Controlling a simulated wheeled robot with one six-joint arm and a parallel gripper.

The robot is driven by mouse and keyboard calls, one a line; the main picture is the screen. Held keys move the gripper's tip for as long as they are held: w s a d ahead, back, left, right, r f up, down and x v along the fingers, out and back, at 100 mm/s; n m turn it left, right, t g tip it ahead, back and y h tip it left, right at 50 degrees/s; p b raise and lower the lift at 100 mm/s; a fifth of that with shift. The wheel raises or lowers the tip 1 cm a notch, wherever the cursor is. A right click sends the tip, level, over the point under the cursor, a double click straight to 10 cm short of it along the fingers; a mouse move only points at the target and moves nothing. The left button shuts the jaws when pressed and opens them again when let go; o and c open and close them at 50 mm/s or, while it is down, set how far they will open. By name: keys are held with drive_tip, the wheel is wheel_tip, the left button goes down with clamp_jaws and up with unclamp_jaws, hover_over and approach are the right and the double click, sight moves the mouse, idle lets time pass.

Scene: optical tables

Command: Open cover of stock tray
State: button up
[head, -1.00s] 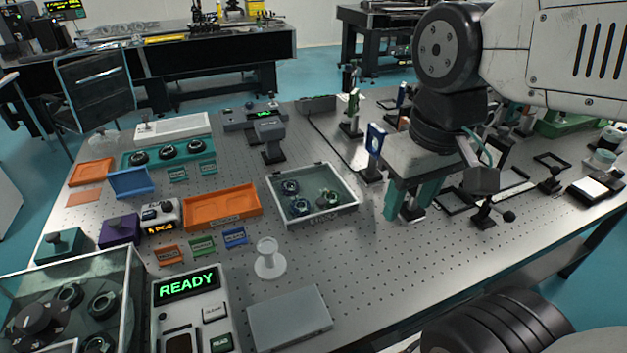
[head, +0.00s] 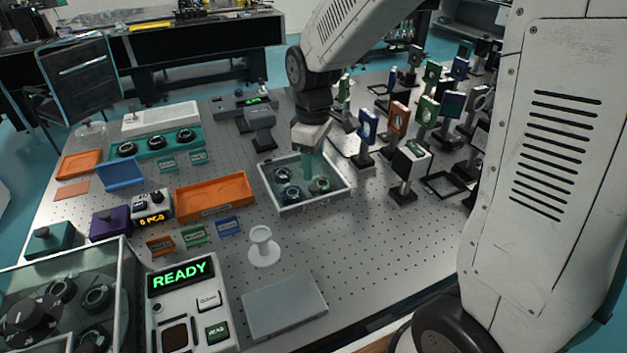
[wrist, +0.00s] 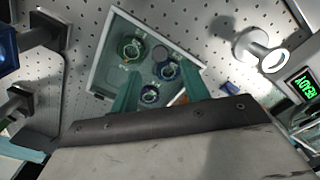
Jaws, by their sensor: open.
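The stock tray (head: 316,203) is a shallow pale-rimmed box in the middle of the table. Several dark ring-shaped optics lie inside it. Its clear cover (head: 268,176) looks flat and closed over them. In the wrist view the tray (wrist: 103,48) is tilted in the picture, and its greenish clear cover (wrist: 120,32) shows the optics beneath. My gripper (head: 310,172) points down over the tray's far part, with green fingers apart and nothing between them. I cannot tell whether the fingertips touch the cover.
An orange tray (head: 214,195) stands left of the stock tray. A white spool-shaped stand (head: 262,247) is in front. Upright optic mounts (head: 367,128) crowd the right. A grey device (head: 260,120) stands behind left. Perforated table is clear at front right.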

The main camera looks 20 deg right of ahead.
sight(314, 187)
wheel_tip(314, 187, down, 6)
idle(0.4)
clamp_jaws()
